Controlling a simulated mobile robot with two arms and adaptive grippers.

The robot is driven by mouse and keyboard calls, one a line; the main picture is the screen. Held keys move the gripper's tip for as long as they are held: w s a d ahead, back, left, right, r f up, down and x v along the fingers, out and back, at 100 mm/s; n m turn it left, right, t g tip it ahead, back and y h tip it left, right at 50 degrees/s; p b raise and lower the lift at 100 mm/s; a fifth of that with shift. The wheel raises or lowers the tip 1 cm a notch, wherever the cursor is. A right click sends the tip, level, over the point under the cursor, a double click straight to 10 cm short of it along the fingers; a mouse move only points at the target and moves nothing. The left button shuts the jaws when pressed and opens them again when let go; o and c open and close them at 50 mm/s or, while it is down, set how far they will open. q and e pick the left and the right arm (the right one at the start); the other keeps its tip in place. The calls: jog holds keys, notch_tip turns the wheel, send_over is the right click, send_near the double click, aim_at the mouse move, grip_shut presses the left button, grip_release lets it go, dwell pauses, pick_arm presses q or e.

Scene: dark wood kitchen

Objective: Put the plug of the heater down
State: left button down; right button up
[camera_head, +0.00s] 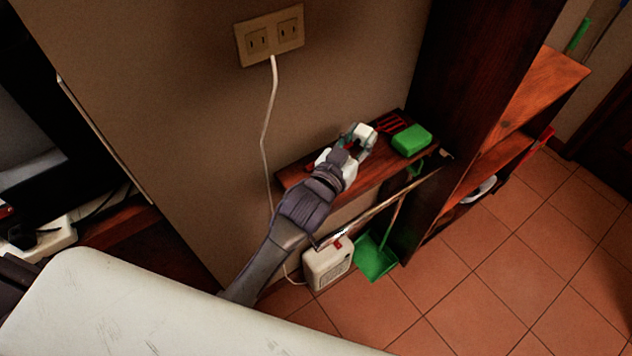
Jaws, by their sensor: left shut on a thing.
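The small white heater (327,264) stands on the tiled floor by the wall. A white cord (265,140) runs from just under the wall outlet (269,36) down behind my left arm towards the heater. My left gripper (361,137) is over the wooden wall shelf (378,172), shut on a small white piece that looks like the plug (365,131). The fingers partly hide it, and I cannot tell whether it touches the shelf. My right gripper is not in view.
A green sponge (411,139) and a red slatted item (394,122) lie on the shelf to the right of the gripper. A green dustpan (376,257) and a long stick (385,205) are below. A dark wood cabinet (480,80) bounds the right side.

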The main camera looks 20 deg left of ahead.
pick_arm(q)
jog(key=s+a+f, duration=0.3)
jog(key=s+a, duration=0.1)
jog(key=a, duration=0.1)
jog(key=s+a+f+p, duration=0.1)
jog(key=s+a+f, duration=0.1)
jog(key=a, duration=0.1)
jog(key=shift+f, duration=0.3)
jog(key=shift+a+f, duration=0.15)
jog(key=shift+f, duration=0.05)
notch_tip(320, 180, down, 4)
jog(key=shift+r, duration=0.1)
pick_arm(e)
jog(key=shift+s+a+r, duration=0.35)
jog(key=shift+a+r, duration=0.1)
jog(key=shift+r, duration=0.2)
